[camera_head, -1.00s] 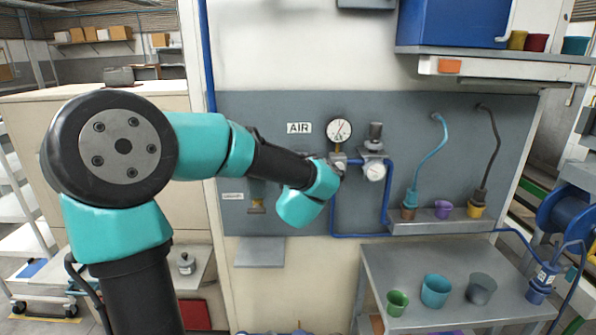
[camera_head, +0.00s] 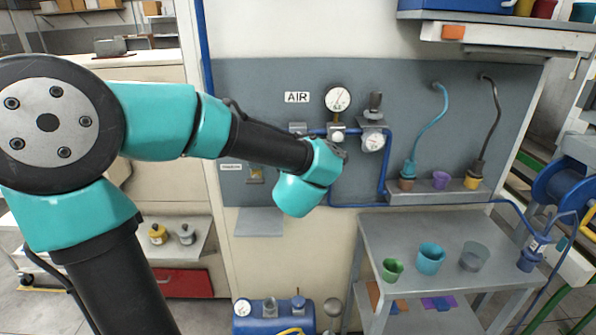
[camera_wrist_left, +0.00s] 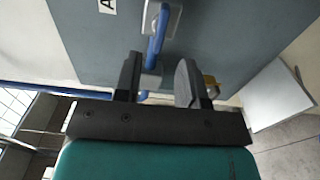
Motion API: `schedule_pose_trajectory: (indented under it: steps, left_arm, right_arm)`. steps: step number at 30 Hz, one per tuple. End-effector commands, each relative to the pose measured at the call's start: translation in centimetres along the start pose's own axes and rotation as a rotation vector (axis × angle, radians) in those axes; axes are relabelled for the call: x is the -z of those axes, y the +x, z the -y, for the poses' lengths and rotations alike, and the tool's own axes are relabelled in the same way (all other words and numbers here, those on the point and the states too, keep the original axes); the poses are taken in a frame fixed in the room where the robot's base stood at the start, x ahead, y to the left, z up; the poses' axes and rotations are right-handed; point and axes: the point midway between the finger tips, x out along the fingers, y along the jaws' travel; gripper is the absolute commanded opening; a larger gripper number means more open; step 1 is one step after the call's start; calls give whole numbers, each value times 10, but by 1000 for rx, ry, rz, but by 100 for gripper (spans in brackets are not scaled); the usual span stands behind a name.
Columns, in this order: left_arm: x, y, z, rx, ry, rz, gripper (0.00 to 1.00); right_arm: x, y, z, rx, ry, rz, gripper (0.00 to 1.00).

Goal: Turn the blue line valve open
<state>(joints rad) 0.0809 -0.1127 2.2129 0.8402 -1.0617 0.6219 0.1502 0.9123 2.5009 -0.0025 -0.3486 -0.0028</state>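The grey wall panel (camera_head: 440,75) carries an AIR sign, and blue line piping (camera_head: 386,170) runs across it. Below the sign a grey fitting (camera_head: 297,128) shows just above my left wrist. In the left wrist view a blue lever-like part (camera_wrist_left: 157,35) stands on a silver plate (camera_wrist_left: 175,14); I cannot tell its exact turn. My left gripper (camera_wrist_left: 159,75) is open, its two fingers apart and pointing at the panel. The blue part lies ahead of the gap between them, and I cannot tell whether they touch it. In the head view the fingers are hidden behind my teal wrist. My right gripper is not seen.
A pressure gauge (camera_head: 338,99) and a regulator (camera_head: 373,140) sit right of my wrist. A small shelf (camera_head: 258,222) juts out below it. A metal table (camera_head: 385,236) with several cups stands lower right. A blue tank (camera_head: 270,319) is at the bottom.

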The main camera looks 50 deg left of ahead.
Motion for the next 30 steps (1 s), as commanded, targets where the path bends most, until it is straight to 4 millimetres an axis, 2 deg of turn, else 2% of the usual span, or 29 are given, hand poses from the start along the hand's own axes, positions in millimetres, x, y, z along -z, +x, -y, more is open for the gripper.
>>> schedule_pose_trajectory:
  steps: [3, 15, 21, 30]
  left_arm:
    - [0, -24, 0, -1, -2, 3, 37]
    - [-1, -86, 0, -1, -2, 4, 37]
    - [-1, -104, 0, -1, -1, 2, 37]
    - [0, -108, 0, 1, 0, 0, 37]
  right_arm:
    - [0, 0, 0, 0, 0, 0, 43]
    - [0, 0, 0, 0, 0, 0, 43]
    - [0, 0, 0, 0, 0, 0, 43]
    - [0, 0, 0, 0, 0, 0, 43]
